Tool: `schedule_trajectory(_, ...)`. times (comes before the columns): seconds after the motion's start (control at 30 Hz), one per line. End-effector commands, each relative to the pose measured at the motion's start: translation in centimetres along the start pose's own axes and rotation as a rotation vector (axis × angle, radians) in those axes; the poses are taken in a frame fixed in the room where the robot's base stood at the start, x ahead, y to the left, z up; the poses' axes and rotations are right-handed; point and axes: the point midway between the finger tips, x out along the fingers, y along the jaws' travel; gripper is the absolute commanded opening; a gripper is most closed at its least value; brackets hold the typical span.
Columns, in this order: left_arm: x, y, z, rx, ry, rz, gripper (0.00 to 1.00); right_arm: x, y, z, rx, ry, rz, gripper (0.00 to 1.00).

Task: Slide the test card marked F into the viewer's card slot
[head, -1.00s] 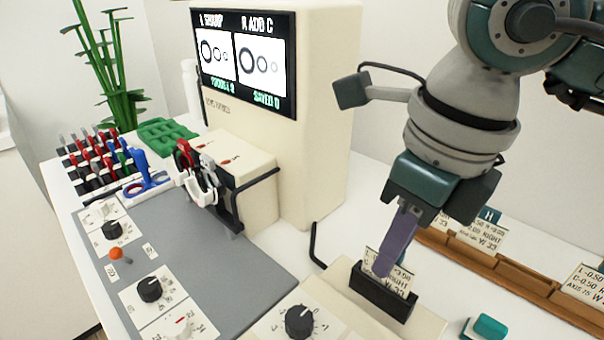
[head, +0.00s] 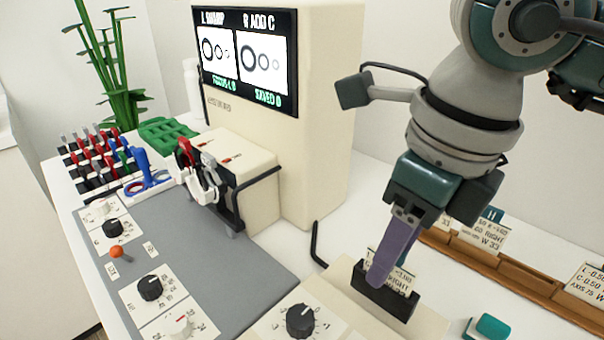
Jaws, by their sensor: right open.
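A white test card (head: 404,284) with printed lines stands in the black card slot (head: 391,301) on the cream block at the lower right. Its lower part is inside the slot. Its letter is hidden, so I cannot tell whether it is F. My right gripper (head: 380,280) is open, pointing down at the card. One purple finger crosses in front of the card and hides its middle; the other finger is not clearly visible. I cannot tell whether the finger touches the card. The viewer (head: 325,120) stands behind, with a lit screen. My left gripper is not in view.
A wooden rack (head: 513,271) with several cards runs along the right. A teal piece (head: 492,326) lies near the bottom right edge. A black bent rod (head: 316,246) stands left of the slot. The grey mat (head: 215,255) has bare room between the knobs and viewer.

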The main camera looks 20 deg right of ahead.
Motion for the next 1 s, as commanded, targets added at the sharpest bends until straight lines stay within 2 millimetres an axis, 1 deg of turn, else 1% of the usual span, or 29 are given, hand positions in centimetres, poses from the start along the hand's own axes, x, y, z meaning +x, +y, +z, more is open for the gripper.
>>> schedule_trajectory(0.13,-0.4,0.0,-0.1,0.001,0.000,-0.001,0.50,-1.9,-0.1,0.1,-0.001,-0.004,-0.001,0.45)
schedule_trajectory(0.3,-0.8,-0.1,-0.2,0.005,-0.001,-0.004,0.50,-5.5,-0.1,0.2,-0.002,-0.007,-0.004,0.45)
schedule_trajectory(0.4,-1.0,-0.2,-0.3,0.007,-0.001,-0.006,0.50,-7.4,-0.1,0.1,-0.001,-0.005,-0.003,0.45)
schedule_trajectory(0.5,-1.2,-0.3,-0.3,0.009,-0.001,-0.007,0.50,-8.8,-0.1,0.1,0.000,-0.005,-0.002,0.45)
schedule_trajectory(0.67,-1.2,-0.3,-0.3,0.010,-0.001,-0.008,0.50,-9.8,0.0,0.0,0.000,-0.001,-0.001,0.45)
schedule_trajectory(1.0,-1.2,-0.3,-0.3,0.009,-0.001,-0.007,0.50,-9.8,0.0,0.0,0.000,-0.001,-0.001,0.45)
